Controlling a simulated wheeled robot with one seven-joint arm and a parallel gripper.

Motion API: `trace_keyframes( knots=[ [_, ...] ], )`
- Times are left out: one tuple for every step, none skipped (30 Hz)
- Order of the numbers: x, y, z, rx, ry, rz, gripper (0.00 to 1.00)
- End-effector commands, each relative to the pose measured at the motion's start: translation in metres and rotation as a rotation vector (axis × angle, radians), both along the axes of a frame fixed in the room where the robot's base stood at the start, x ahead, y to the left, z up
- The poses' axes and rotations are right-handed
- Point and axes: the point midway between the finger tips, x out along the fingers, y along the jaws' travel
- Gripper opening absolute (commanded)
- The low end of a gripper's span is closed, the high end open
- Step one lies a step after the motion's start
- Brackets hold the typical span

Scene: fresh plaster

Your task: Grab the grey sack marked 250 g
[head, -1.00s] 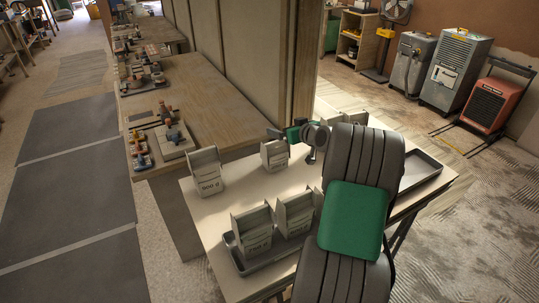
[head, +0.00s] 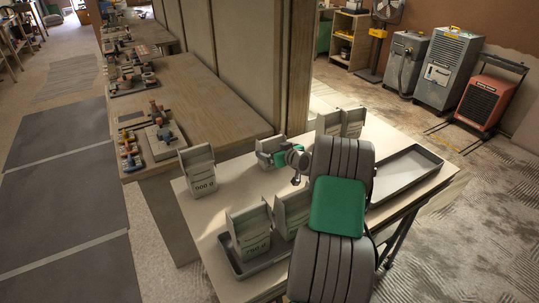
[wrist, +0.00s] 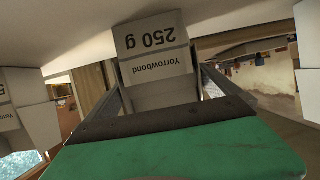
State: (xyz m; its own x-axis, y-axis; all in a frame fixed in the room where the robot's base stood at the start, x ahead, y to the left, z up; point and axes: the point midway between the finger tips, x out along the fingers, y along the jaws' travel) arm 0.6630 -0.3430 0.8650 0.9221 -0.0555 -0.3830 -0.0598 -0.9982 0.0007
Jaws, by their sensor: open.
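The grey sack marked 250 g (wrist: 152,38) is in the middle of the wrist view, its print upside down there, with "Yorrowbond" on its label. My gripper (wrist: 168,84) is open, with one finger towards each side of the sack. I cannot tell whether either finger touches it. In the head view my gripper (head: 267,157) is low over the table, pointing left at a small sack (head: 271,142), seemingly the same one, which it partly hides.
A 900 g sack (head: 198,170) stands at the table's left. A 750 g sack (head: 249,232) and another (head: 291,209) stand in the front tray (head: 262,263). Two sacks (head: 328,121) (head: 352,121) stand behind my arm. An empty tray (head: 407,176) lies at right.

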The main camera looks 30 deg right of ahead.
Motion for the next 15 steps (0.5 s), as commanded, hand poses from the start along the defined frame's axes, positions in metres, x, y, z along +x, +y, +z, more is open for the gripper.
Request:
trace_keyframes(
  knots=[
    [0.009, 0.001, -0.003, -0.001, 0.0, 0.004, 1.0],
    [0.014, 0.001, -0.005, 0.001, 0.001, 0.004, 1.0],
    [0.022, 0.001, -0.009, 0.002, 0.001, 0.005, 1.0],
    [0.028, 0.001, -0.011, 0.001, 0.001, 0.004, 1.0],
    [0.033, 0.0, -0.013, 0.0, 0.001, 0.004, 1.0],
    [0.039, 0.0, -0.015, 0.001, 0.0, 0.004, 1.0],
    [0.043, 0.0, -0.017, 0.001, 0.0, 0.004, 1.0],
    [0.045, -0.001, -0.018, 0.0, 0.0, 0.003, 1.0],
    [0.048, -0.001, -0.019, 0.0, 0.0, 0.003, 1.0],
    [0.049, -0.001, -0.019, 0.0, 0.0, 0.002, 1.0],
    [0.049, -0.001, -0.02, 0.0, 0.0, 0.002, 1.0],
    [0.049, -0.001, -0.02, 0.0, 0.0, 0.002, 1.0],
    [0.049, -0.002, -0.019, 0.0, 0.0, 0.002, 1.0],
    [0.049, -0.001, -0.019, 0.0, 0.0, 0.002, 1.0],
    [0.049, -0.001, -0.019, 0.0, 0.0, 0.002, 1.0]
  ],
)
